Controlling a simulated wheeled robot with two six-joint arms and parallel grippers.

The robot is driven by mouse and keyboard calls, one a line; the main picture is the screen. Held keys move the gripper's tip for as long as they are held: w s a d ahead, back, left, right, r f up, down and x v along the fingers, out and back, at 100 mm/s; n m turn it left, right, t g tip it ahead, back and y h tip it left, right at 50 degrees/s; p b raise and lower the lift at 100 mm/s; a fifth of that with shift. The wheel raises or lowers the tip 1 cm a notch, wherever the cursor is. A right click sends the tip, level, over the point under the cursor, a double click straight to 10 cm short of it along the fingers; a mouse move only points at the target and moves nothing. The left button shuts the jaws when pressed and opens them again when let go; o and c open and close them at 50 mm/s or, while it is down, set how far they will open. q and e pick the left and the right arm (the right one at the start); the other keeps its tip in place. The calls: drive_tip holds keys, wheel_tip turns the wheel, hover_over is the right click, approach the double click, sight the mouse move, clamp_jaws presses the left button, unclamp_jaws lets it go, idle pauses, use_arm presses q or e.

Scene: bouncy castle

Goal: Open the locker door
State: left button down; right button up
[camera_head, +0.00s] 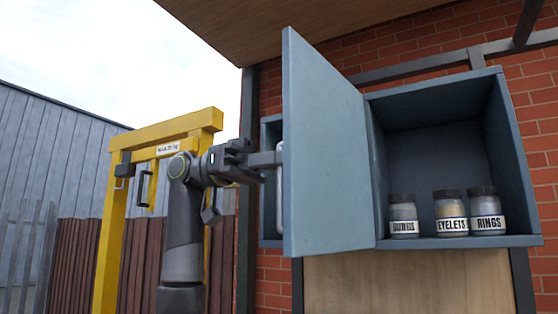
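The locker door (325,150) is a blue-grey panel. It stands wide open, swung out from the locker (515,170) toward me and to the left. A pale bar handle (280,190) runs upright on the door's left-facing side, partly hidden by the door edge. My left gripper (270,160) comes in from the left, and its fingers reach the upper part of the handle and look closed around it. The far finger is hidden. My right gripper is out of view.
A yellow frame (112,230) stands behind my arm. A wooden overhang (290,22) is above.

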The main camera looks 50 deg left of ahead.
use_arm(q)
drive_tip(key=c, duration=1.8)
unclamp_jaws()
drive_tip(key=shift+p+v, duration=2.85)
drive_tip(key=shift+v, duration=5.75)
drive_tip(key=shift+w+f, duration=0.1)
